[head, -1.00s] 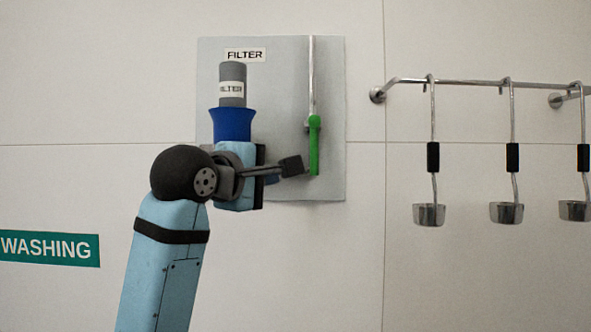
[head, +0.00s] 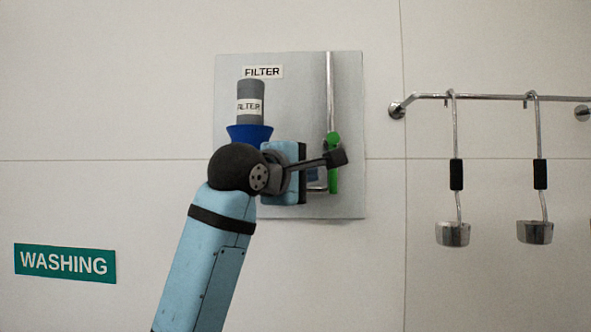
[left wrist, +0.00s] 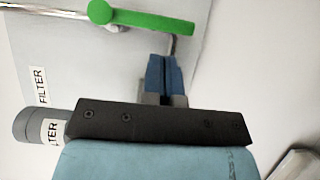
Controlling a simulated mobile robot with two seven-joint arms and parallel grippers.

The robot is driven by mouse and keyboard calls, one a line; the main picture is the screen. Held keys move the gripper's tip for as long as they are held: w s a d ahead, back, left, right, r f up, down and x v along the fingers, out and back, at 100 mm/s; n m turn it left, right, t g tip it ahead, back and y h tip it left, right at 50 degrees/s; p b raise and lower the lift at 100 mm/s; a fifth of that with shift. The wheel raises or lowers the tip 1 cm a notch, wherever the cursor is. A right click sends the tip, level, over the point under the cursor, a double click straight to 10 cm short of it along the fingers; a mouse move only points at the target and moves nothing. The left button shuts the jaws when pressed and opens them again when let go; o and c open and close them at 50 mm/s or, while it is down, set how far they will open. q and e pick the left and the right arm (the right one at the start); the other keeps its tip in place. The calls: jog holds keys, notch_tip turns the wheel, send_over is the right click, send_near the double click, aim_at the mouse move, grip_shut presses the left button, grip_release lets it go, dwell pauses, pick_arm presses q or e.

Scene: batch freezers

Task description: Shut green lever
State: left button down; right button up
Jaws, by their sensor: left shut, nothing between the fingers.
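The green lever (head: 333,180) hangs down along the silver pipe (head: 330,90) on the grey filter panel (head: 350,100). A dark part of my arm covers its middle in the head view. In the left wrist view the whole lever (left wrist: 150,20) shows, with its round hub at the left end. My left gripper (head: 317,184) is shut and empty, just left of the lever's lower part. In the left wrist view its blue fingertips (left wrist: 164,72) point towards the lever near its free end, with a small gap in the picture; contact cannot be told. My right gripper is out of view.
The grey filter cylinder (head: 250,94) with a blue collar (head: 249,133) stands left of the pipe, just above my arm. A wall rail (head: 430,97) with hanging ladles (head: 453,233) is at the right. The wall between panel and ladles is clear.

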pick_arm(q)
jog(key=shift+p+x, duration=0.3)
jog(key=shift+x, duration=1.9)
jog(key=shift+a, duration=0.1)
